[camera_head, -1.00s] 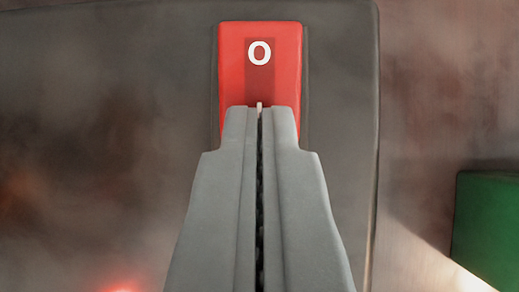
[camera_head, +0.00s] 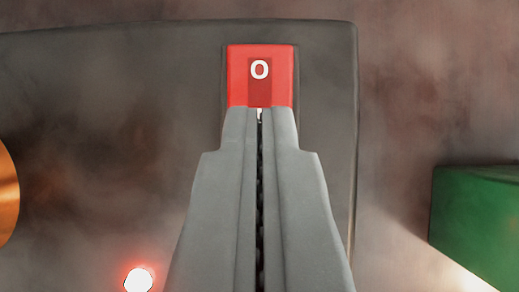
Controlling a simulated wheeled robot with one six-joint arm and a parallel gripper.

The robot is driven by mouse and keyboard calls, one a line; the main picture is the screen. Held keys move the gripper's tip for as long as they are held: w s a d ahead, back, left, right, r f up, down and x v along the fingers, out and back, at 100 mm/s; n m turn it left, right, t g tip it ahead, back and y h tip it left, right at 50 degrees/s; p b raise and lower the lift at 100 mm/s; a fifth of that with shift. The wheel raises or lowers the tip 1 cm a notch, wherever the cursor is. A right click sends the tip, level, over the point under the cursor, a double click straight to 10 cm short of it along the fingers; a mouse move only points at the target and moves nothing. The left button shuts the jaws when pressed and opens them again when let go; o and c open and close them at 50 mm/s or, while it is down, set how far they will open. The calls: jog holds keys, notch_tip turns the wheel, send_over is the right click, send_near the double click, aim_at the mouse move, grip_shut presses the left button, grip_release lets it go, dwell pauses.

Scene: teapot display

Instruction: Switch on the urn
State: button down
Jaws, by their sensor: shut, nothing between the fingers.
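The red rocker switch (camera_head: 238,78) sits upright in a dark grey panel (camera_head: 120,90), ahead of my gripper. A white "O" shows on its upper half. Its lower part is hidden behind my fingers, apart from a sliver of a white mark just above the tips. My gripper (camera_head: 260,112) is shut and empty, with its tips over the lower part of the switch. I cannot tell whether they touch it. A small lamp (camera_head: 138,280) glows white and red at the lower left. The urn's whole body cannot be made out.
A green block (camera_head: 480,220) stands at the right edge, apart from the panel. A rounded orange, copper-like thing (camera_head: 8,195) is cut off by the left edge. Haze covers the brownish background, and the space above the panel is clear.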

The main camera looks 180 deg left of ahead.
jog(key=r, duration=0.3)
jog(key=shift+s, duration=0.2)
jog(key=s+r, duration=0.6)
jog(key=s, duration=0.2)
jog(key=shift+s, duration=0.15)
jog(key=shift+r, duration=0.1)
jog(key=s+r+t, duration=0.3)
jog(key=s+r, duration=0.2)
jog(key=s, duration=0.4)
jog(key=s+r+t, duration=0.3)
jog(key=s+r, duration=0.3)
jog(key=s, duration=0.4)
jog(key=s+r+t, duration=0.4)
jog(key=s+r, duration=0.2)
jog(key=s, duration=0.4)
jog(key=shift+d, duration=0.25)
